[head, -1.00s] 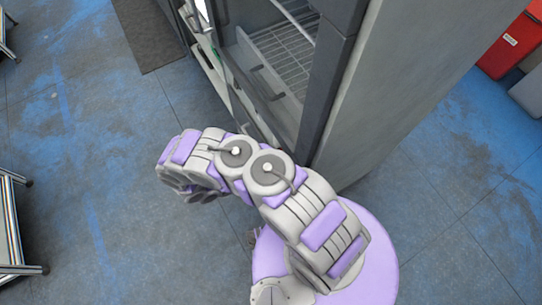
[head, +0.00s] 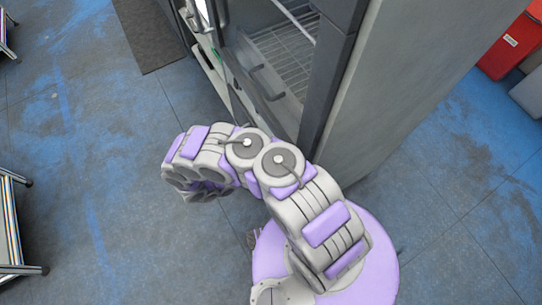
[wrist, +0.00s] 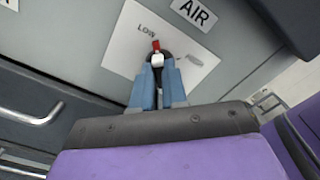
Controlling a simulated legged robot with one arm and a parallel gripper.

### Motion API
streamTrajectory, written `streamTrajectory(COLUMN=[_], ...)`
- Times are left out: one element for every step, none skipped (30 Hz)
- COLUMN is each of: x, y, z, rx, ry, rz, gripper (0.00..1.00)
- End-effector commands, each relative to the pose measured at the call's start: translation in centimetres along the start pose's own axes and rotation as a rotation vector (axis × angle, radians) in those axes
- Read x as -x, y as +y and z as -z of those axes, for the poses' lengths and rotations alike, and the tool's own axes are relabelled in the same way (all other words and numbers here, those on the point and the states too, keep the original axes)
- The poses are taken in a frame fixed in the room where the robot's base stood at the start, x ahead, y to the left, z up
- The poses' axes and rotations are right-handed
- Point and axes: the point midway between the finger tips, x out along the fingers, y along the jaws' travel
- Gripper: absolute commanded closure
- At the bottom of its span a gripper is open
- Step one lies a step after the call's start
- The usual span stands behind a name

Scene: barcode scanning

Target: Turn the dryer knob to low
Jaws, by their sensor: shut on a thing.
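The dryer knob (wrist: 156,47) shows in the wrist view as a dark round base with a red-tipped handle. It sits on a white label plate (wrist: 190,55) on the grey dryer panel. The red tip points up in the picture, just below and slightly right of the word LOW (wrist: 146,31). My gripper (wrist: 158,68) has its two blue-grey fingers shut on the knob's handle, hiding its lower part. In the head view, neither the knob nor my fingertips can be made out; my arm reaches toward the machine's front.
An AIR label (wrist: 194,13) is above right of the plate. A metal bar handle (wrist: 30,115) is at left in the wrist view. The grey cabinet (head: 410,70) with wire racks (head: 285,50) stands close to my arm. Open floor (head: 90,150) lies left.

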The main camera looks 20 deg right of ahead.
Motion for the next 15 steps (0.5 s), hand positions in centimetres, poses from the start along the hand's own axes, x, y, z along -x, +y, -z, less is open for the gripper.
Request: streamTrajectory(x=[0.11,0.11,0.11,0.12,0.12,0.12,0.12,0.13,0.13,0.13,0.13,0.13,0.14,0.14,0.14], y=[0.27,0.28,0.29,0.3,0.3,0.31,0.31,0.32,0.32,0.32,0.33,0.33,0.33,0.33,0.34], z=[-0.1,-0.11,-0.12,-0.13,-0.13,-0.14,-0.14,-0.15,-0.16,-0.16,-0.17,-0.17,-0.18,-0.18,-0.19], rx=[0.012,0.021,0.03,0.037,0.043,0.049,0.052,0.054,0.057,0.059,0.06,0.06,0.061,0.061,0.061], ry=[-0.001,-0.001,-0.001,-0.001,-0.002,-0.002,-0.002,-0.002,-0.002,-0.003,-0.003,-0.003,-0.003,-0.003,-0.003], rz=[-0.008,-0.008,-0.009,-0.009,-0.009,-0.009,-0.009,-0.009,-0.009,-0.009,-0.01,-0.01,-0.01,-0.01,-0.01], gripper=[1.0,1.0,1.0,1.0,1.0,1.0,1.0,1.0,1.0,1.0,1.0,1.0,1.0,1.0,1.0])
